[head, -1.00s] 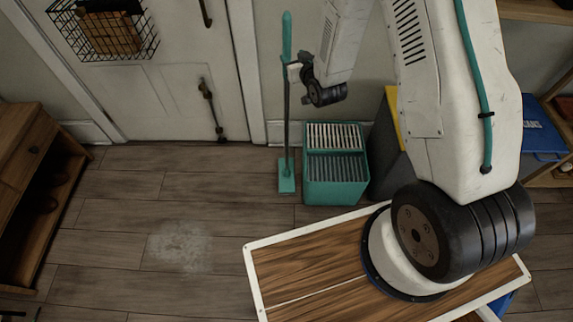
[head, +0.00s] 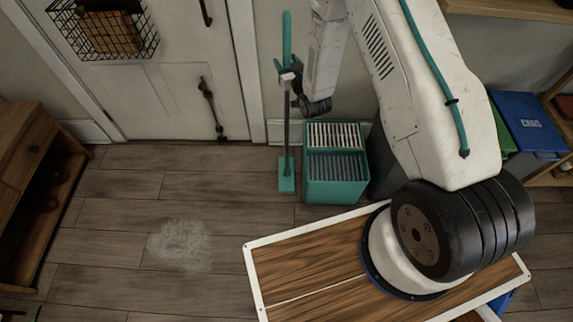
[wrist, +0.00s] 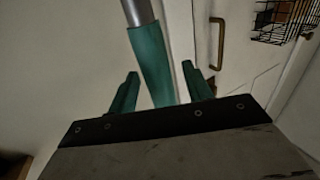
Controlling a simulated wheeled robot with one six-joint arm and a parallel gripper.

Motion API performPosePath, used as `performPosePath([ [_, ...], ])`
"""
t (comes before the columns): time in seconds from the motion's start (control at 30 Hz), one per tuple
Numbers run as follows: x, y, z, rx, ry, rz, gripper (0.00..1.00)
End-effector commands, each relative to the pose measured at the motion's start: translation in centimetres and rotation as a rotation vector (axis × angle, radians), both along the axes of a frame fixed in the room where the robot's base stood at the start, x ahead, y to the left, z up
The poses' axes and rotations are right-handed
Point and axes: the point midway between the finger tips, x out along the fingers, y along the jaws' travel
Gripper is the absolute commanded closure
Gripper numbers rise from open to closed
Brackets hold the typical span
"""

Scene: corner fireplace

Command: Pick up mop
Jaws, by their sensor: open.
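The mop (head: 287,172) stands upright near the wall, with a teal grip on top, a grey pole and a flat teal head on the floor. My gripper (head: 284,70) is at the lower part of the teal grip in the head view and overlaps it there. In the wrist view the mop's teal grip (wrist: 152,65) and part of its grey pole show between the two teal fingers of my open gripper (wrist: 160,69). Gaps show on both sides of the grip; its lower end is hidden behind the gripper body.
A teal slatted bin (head: 336,185) stands just right of the mop. A white door (head: 150,90) with a wire basket (head: 104,30) is at left. A wooden cabinet (head: 35,175) stands far left. A blue bin (head: 528,125) is at right. The floor in front is clear apart from a pale stain (head: 180,244).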

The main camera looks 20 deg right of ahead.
Motion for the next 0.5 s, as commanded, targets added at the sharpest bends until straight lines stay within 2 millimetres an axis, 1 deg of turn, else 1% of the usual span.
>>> performPosePath([
  [0.23,0.23,0.01,-0.03,0.0,0.002,-0.001,0.5],
  [0.27,0.23,0.01,-0.03,0.0,0.002,0.0,0.56],
  [0.3,0.23,0.01,-0.02,0.0,0.002,0.0,0.67],
  [0.37,0.23,0.01,-0.02,0.0,0.001,-0.001,0.84],
  [0.4,0.22,0.02,-0.02,0.0,0.001,0.0,0.95],
  [0.43,0.22,0.02,-0.01,0.0,0.001,0.0,1.0],
  [0.5,0.25,0.01,0.06,0.0,-0.001,-0.001,1.0],
])
